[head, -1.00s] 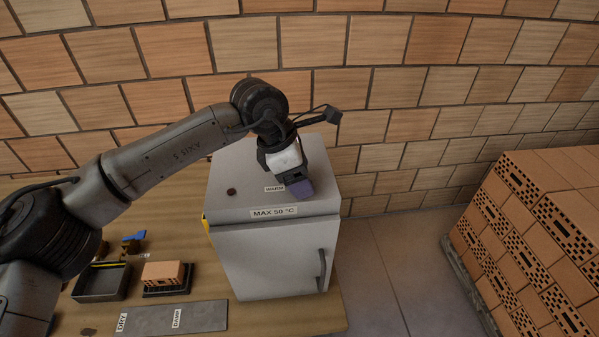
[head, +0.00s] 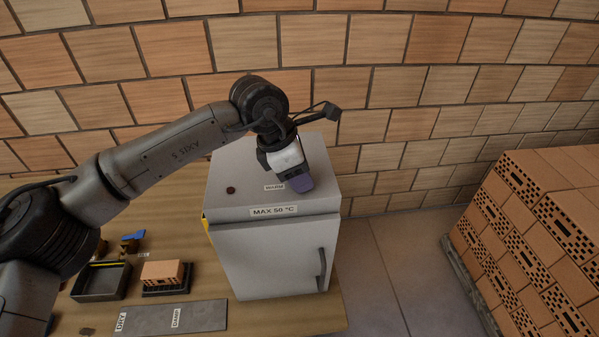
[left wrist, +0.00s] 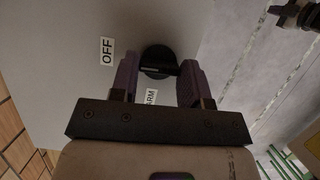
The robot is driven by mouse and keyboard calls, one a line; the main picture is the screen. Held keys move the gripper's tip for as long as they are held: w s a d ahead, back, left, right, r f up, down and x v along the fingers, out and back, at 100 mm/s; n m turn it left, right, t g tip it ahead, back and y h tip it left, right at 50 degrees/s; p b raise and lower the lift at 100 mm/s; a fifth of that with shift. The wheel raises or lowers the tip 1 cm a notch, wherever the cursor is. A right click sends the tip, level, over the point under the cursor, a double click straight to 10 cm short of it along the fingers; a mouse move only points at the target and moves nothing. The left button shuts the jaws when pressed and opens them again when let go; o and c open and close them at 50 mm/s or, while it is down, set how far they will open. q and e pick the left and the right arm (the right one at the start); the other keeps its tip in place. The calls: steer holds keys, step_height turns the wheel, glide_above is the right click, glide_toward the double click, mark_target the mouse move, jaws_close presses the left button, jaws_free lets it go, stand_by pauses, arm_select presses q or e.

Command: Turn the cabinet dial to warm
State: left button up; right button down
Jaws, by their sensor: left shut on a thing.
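The grey cabinet (head: 262,250) stands on the table, with a "MAX 50 °C" label on its front edge. My left gripper (head: 301,186) points down at the right part of its top, beside the "WARM" label (head: 274,187). In the left wrist view the round black dial (left wrist: 158,55) sits between the purple fingers of my left gripper (left wrist: 158,65), which are shut on it. The "OFF" label (left wrist: 106,52) is to the left of the dial. The "WARM" label (left wrist: 151,98) is partly hidden behind the gripper. The dial is hidden in the head view. My right gripper is not in view.
A small dark red round piece (head: 231,190) is on the cabinet top. A black tray (head: 101,282), a brick (head: 163,273) and a grey board marked "DRY" and "DAMP" (head: 200,315) lie left of the cabinet. Stacked bricks (head: 535,235) stand at the right, with clear floor between.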

arm_select(q)
steer(key=n+t+b, duration=0.1)
steer(key=n+b, duration=0.1)
steer(key=n+t+b, duration=0.1)
steer(key=n+b, duration=0.1)
steer(key=n, duration=0.1)
steer(key=shift+s+d+f+y, duration=0.1)
steer(key=shift+s+f+y, duration=0.1)
steer(key=shift+y, duration=0.2)
steer(key=n+t+y+b, duration=0.1)
steer(key=n+b, duration=0.3)
steer(key=n+y+b, duration=0.1)
steer(key=n+b, duration=0.1)
steer(key=n, duration=0.1)
steer(key=shift+d+t, duration=0.15)
steer(key=shift+t, duration=0.15)
steer(key=shift+r+n+y+b, duration=0.1)
steer(key=shift+n+y+b, duration=0.55)
steer(key=shift+n, duration=0.55)
steer(key=shift+s+d+n+y+b, duration=0.1)
steer(key=shift+n+y+b, duration=0.3)
steer(key=shift+n, duration=0.7)
steer(key=shift+r+n, duration=0.1)
steer(key=shift+n, duration=0.2)
steer(key=o, duration=0.9)
